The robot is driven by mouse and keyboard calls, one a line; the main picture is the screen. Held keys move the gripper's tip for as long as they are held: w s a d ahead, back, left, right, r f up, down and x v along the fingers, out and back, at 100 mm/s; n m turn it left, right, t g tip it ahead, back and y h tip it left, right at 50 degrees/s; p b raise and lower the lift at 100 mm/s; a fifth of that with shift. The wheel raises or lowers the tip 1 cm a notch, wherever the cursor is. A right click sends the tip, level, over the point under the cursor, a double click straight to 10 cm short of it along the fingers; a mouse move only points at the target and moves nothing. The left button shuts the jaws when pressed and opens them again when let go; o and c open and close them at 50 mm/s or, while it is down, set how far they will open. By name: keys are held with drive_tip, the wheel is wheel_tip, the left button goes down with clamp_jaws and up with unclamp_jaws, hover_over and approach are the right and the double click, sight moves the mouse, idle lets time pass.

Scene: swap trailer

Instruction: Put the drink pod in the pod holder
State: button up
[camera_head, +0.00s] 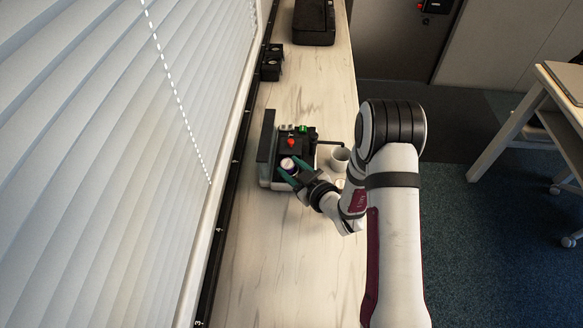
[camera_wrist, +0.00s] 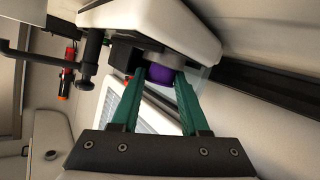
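The drink pod (camera_head: 288,165), purple with a pale top, sits between the teal fingers of my gripper (camera_head: 290,171) at the front of the coffee machine (camera_head: 267,150). In the wrist view the purple pod (camera_wrist: 160,77) fills the gap between my fingertips (camera_wrist: 160,80), and both fingers appear to touch it. The pod is up against the machine's dark front part (camera_wrist: 124,53). The pod holder cannot be told apart clearly there, and I cannot tell whether the pod rests in it or is held just beside it.
A white cup (camera_head: 340,158) stands to the right of the machine, close to my arm. Dark cup-like items (camera_head: 271,65) and a black device (camera_head: 313,22) are farther back. The near worktop (camera_head: 285,250) is clear. Window blinds (camera_head: 110,130) border the left.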

drive_tip(key=shift+s+d+f+h, duration=0.3)
drive_tip(key=shift+s+f, duration=0.15)
drive_tip(key=shift+f, duration=0.2)
drive_tip(key=s+d+r+m+g+h, duration=0.35)
drive_tip(key=s+d+r+m, duration=0.2)
drive_tip(key=s+d, duration=0.2)
drive_tip(key=s+d+r+m+g+h, duration=0.2)
drive_tip(key=s+d+r+m+h, duration=0.25)
drive_tip(key=s+d+r, duration=0.35)
drive_tip(key=s+a+r+m+g+y, duration=0.1)
drive_tip(key=s+a+r+m+g, duration=0.1)
drive_tip(key=s, duration=0.7)
drive_tip(key=s+a+r+m+g+y, duration=0.1)
drive_tip(key=s+a+r+m+g, duration=0.2)
drive_tip(key=s, duration=0.6)
drive_tip(key=shift+a+m+g, duration=0.3)
drive_tip(key=shift+a+g, duration=0.25)
